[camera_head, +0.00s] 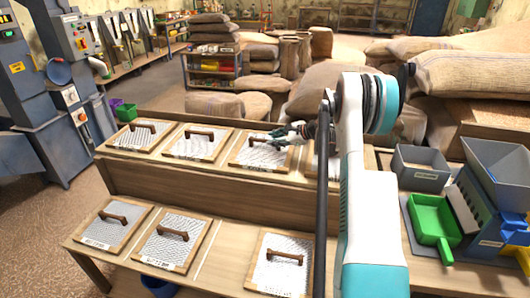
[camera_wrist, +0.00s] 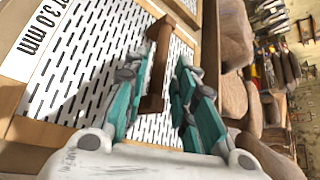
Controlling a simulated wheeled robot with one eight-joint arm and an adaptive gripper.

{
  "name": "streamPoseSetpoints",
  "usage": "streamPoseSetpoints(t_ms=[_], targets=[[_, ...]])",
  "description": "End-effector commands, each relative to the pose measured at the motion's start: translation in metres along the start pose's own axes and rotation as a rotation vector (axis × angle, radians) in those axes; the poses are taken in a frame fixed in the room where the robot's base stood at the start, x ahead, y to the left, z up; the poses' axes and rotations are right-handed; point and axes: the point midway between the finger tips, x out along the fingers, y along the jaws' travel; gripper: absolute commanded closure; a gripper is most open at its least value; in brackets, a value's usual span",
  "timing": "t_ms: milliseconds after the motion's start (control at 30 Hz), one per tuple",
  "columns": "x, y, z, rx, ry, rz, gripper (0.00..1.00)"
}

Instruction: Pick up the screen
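A wood-framed screen (camera_head: 257,155) with a slotted metal sheet lies third from the left on the upper shelf. Its brown wooden bar handle (camera_head: 260,138) is partly behind my gripper (camera_head: 290,132). The screen fills much of the wrist view (camera_wrist: 88,62), with slots and a white label ending in "mm". In the wrist view my gripper (camera_wrist: 166,72) is open, its teal fingers on either side of the handle (camera_wrist: 157,80). A gap shows between the fingers and the handle. I cannot tell how deep the fingertips reach along it.
Other handled screens lie beside it (camera_head: 200,145) and on the lower shelf (camera_head: 172,240). My arm hides part of the screen on the right (camera_head: 312,165). A grey bin (camera_head: 420,170), a green scoop (camera_head: 432,220) and a blue machine (camera_head: 490,195) stand at the right. Sacks fill the background.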

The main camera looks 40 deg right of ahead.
Motion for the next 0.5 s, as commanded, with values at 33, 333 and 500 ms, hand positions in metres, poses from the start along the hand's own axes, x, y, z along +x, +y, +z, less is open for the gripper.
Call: streamPoseSetpoints(t_ms=[33, 333, 500], targets=[[0.008, 0.002, 0.0, -0.001, -0.001, 0.002, 0.75], [0.044, 0.0, 0.002, -0.001, -0.001, 0.001, 0.75], [0.043, -0.001, 0.003, 0.0, -0.001, 0.001, 0.75]])
